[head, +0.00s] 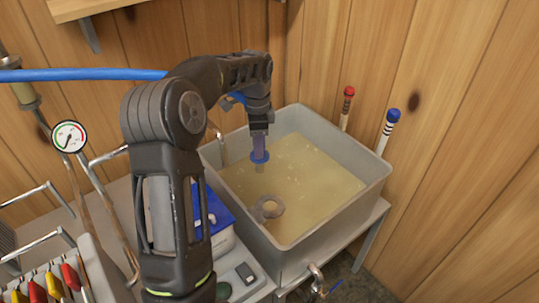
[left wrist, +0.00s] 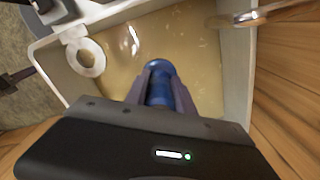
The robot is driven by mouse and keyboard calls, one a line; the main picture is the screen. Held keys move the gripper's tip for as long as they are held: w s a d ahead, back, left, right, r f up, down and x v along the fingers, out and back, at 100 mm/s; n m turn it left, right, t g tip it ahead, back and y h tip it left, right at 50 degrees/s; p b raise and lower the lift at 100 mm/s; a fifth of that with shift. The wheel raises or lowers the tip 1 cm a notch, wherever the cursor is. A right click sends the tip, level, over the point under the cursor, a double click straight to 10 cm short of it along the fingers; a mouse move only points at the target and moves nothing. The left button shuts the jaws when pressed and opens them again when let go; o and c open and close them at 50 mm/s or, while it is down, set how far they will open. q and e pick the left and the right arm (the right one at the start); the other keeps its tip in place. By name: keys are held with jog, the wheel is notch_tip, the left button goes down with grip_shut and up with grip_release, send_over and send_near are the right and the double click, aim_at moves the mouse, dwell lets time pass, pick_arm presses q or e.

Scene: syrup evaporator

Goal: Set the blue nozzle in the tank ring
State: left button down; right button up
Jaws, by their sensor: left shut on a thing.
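My left gripper (head: 259,146) is shut on the blue nozzle (head: 260,157) and holds it upright over the tank, above the pale yellow liquid. The nozzle also shows between the fingers in the left wrist view (left wrist: 158,85). The tank ring (head: 268,208) is a grey ring near the tank's front wall, below and slightly right of the nozzle in the head view. It also shows at the upper left in the left wrist view (left wrist: 86,57). The nozzle is apart from the ring. The tank (head: 352,200) is a grey open box. My right gripper is not in view.
A red-topped stick (head: 347,107) and a blue-topped stick (head: 388,131) stand behind the tank's right side. A gauge (head: 69,136), pipes and a blue hose (head: 80,75) are at left. A tap (head: 317,280) sits at the tank's front. Wooden walls close in the back.

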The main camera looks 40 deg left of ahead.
pick_arm(q)
jog(key=s+d+r+n+p, duration=0.5)
jog(key=s+d+r, duration=0.4)
jog(key=s+d, duration=0.1)
jog(key=shift+d+r, duration=0.3)
jog(key=shift+d, duration=0.2)
jog(key=shift+f, duration=0.1)
jog(key=shift+f+b, duration=1.85)
jog(key=shift+f, duration=0.55)
jog(key=shift+f+b, duration=1.85)
jog(key=shift+f, duration=0.7)
